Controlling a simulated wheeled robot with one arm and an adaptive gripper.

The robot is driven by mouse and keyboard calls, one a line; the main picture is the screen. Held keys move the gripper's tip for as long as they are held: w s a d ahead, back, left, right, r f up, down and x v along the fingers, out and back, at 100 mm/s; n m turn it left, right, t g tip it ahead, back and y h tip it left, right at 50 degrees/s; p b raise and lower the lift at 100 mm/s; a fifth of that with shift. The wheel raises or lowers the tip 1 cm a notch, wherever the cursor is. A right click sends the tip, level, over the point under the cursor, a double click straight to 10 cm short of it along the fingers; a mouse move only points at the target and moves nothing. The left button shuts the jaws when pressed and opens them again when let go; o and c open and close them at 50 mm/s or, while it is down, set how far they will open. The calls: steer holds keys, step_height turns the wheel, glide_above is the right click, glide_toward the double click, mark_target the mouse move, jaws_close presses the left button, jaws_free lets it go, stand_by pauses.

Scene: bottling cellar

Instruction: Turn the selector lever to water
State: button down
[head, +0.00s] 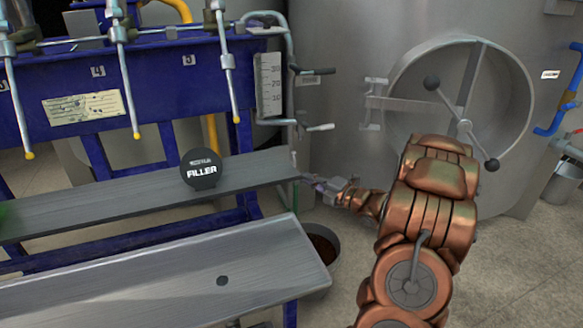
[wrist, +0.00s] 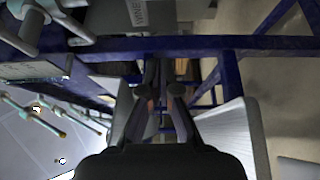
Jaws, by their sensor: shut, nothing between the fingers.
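Two short levers stick out to the right from the grey pipework at the end of the blue filler frame in the head view. The upper lever (head: 315,71) has a dark grip, and the lower lever (head: 320,127) has a pale tip. I cannot tell which is the selector lever, and no water mark is readable. My gripper (head: 306,181) is below both levers, pointing left near the end of the grey shelf, apart from the levers. In the wrist view, my gripper (wrist: 163,92) is shut and empty. A grey plate (wrist: 140,12) with partly readable lettering shows at the top.
A round black FILLER sign (head: 201,169) stands on the upper grey shelf (head: 110,197). A lower grey bench (head: 150,280) and a bucket (head: 327,248) are near my gripper. A large tank with a round hatch (head: 462,95) stands behind my arm.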

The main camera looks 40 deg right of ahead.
mark_target(294, 163)
steer(key=shift+w, duration=0.1)
steer(key=b+x, duration=0.3)
steer(key=x, duration=0.7)
steer(key=shift+s+d+b, duration=0.2)
steer(key=shift+d+b, duration=0.2)
steer(key=shift+d, duration=1.65)
